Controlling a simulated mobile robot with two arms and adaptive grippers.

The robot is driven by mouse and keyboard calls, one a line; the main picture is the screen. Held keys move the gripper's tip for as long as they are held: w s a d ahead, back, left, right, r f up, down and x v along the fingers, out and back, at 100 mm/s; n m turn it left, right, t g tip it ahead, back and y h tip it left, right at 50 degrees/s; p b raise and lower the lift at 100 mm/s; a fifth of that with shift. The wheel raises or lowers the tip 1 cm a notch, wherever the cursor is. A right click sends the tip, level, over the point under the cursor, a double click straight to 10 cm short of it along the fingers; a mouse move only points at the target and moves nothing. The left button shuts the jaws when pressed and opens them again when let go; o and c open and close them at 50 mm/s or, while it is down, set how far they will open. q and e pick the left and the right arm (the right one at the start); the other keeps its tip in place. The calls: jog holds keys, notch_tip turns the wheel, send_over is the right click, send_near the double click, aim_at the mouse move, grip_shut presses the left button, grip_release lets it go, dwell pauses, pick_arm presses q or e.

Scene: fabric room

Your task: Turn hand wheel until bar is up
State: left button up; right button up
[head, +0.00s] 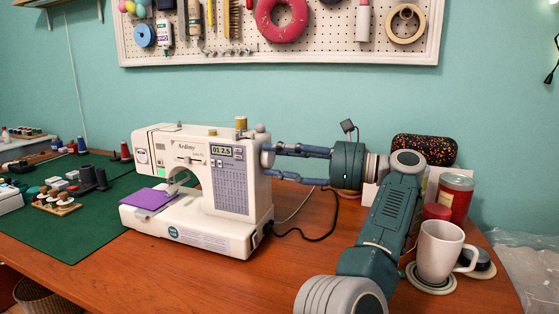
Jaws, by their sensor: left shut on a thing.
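The white sewing machine (231,186) stands on the wooden table, with a small lit display on its front. Its hand wheel (267,157) is on the right end of the machine. My left gripper (271,164) reaches in from the right and is shut on the hand wheel, one finger above the other. The fingers hide part of the wheel. The needle area (173,183) is at the left end, over a piece of purple fabric (149,198). The bar is too small to tell whether it is up or down. My right gripper is not in view.
A white mug (439,250) on a coaster and a red jar (457,197) stand close to my arm on the right. Thread spools (92,178) sit on the green mat (57,231) at left.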

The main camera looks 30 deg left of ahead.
pick_arm(q)
jog(key=shift+r+n, duration=0.3)
jog(key=shift+r, duration=0.1)
jog(key=o, duration=1.2)
jog(key=shift+c, duration=0.2)
jog(key=shift+f, duration=0.1)
notch_tip(320, 180, up, 10)
jog(key=shift+a, duration=0.1)
